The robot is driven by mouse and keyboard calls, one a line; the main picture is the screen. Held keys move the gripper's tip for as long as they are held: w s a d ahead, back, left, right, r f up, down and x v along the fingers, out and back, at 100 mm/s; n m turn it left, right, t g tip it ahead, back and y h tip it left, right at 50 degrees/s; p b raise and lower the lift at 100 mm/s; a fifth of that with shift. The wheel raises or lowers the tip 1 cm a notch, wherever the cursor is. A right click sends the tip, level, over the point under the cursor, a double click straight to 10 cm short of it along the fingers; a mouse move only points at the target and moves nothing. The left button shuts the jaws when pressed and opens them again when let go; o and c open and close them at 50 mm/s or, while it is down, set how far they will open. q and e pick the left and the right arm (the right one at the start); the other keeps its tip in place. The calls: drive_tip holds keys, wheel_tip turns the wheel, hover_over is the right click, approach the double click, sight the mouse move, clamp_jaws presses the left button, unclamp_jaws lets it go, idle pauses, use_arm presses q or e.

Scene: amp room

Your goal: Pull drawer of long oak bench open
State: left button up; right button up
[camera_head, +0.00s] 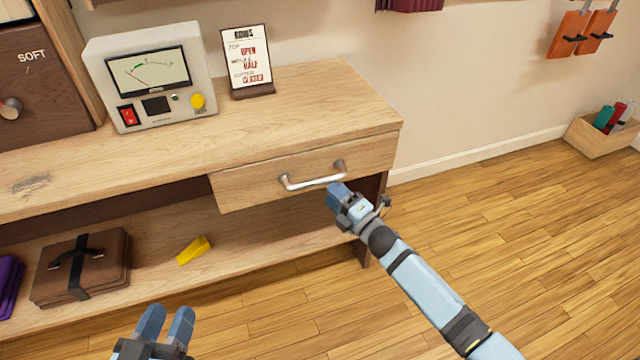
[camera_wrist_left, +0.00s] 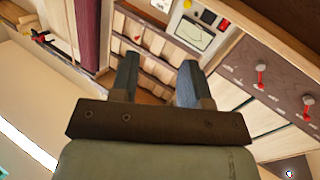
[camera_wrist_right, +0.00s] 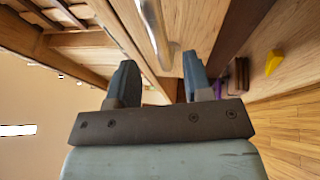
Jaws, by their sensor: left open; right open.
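The long oak bench (camera_head: 290,110) stands along the wall. Its drawer (camera_head: 240,186) sits at the right end under the top and looks shut. A silver bar handle (camera_head: 312,182) is on the drawer front. My right gripper (camera_head: 338,193) is at the handle's right end, just below and in front of it; whether they touch is unclear. In the right wrist view the handle (camera_wrist_right: 156,32) runs above the open fingers (camera_wrist_right: 160,80), not between them. My left gripper (camera_head: 165,322) is open and empty, low in front of the bench. Its fingers also show in the left wrist view (camera_wrist_left: 158,80).
A meter box (camera_head: 150,75) and a sign card (camera_head: 247,60) stand on the bench top. The lower shelf holds a brown case (camera_head: 80,268) and a yellow wedge (camera_head: 194,250). A wooden crate (camera_head: 590,138) sits by the wall.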

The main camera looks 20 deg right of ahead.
sight(320, 181)
use_arm(q)
drive_tip(key=shift+d+r+t+h+b, duration=0.2)
drive_tip(key=shift+r+h, duration=0.05)
drive_tip(key=shift+r, duration=0.3)
drive_tip(key=shift+d+r+t+h+b, duration=0.2)
drive_tip(key=shift+r+h, duration=0.05)
drive_tip(key=shift+r, duration=0.25)
use_arm(e)
drive_tip(key=shift+x, duration=2.9)
clamp_jaws()
